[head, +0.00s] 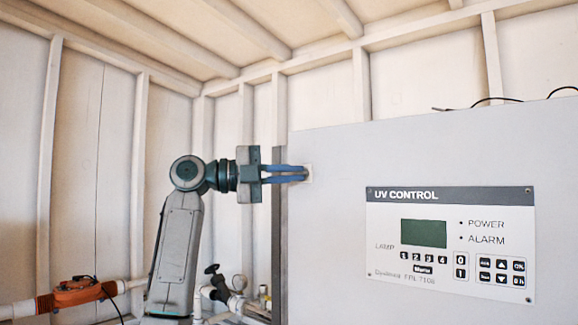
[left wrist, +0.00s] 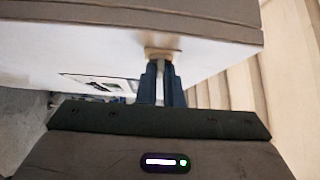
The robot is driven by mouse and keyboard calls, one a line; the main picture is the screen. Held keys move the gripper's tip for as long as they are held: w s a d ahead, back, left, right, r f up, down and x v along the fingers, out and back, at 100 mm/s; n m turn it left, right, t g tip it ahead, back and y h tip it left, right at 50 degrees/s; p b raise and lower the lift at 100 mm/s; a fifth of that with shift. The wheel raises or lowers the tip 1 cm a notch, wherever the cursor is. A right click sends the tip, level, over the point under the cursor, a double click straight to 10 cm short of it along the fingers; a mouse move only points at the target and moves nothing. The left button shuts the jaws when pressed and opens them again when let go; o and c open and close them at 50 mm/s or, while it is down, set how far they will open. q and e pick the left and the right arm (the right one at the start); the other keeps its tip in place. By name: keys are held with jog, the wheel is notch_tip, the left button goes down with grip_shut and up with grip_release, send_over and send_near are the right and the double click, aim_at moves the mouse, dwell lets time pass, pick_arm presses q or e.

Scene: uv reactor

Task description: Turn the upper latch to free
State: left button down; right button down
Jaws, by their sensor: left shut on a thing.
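The upper latch (head: 306,173) is a small pale fitting on the left edge of the grey cabinet's front. My left gripper (head: 303,173) reaches it from the left with its blue fingers, and they are shut on it. In the left wrist view the latch (left wrist: 160,54) shows as a beige round base on the cabinet face, with a small part between the fingertips of the gripper (left wrist: 159,68). The fingers hide most of the latch, so its turn angle cannot be told. My right gripper is not in view.
The grey cabinet (head: 335,258) fills the right side, with a UV control panel (head: 450,243) on its front. Pipes with a black valve handle (head: 217,283) and an orange fitting (head: 78,291) are low at the left. Black cables (head: 497,100) lie along the cabinet top.

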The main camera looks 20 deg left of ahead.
pick_arm(q)
jog(key=shift+r, duration=0.1)
jog(key=shift+m, duration=0.3)
jog(key=c, duration=1.6)
grip_release()
jog(key=shift+w, duration=0.1)
jog(key=b+v, duration=0.3)
jog(key=v, duration=0.8)
jog(key=shift+d+r, duration=0.1)
jog(key=shift+r, duration=0.05)
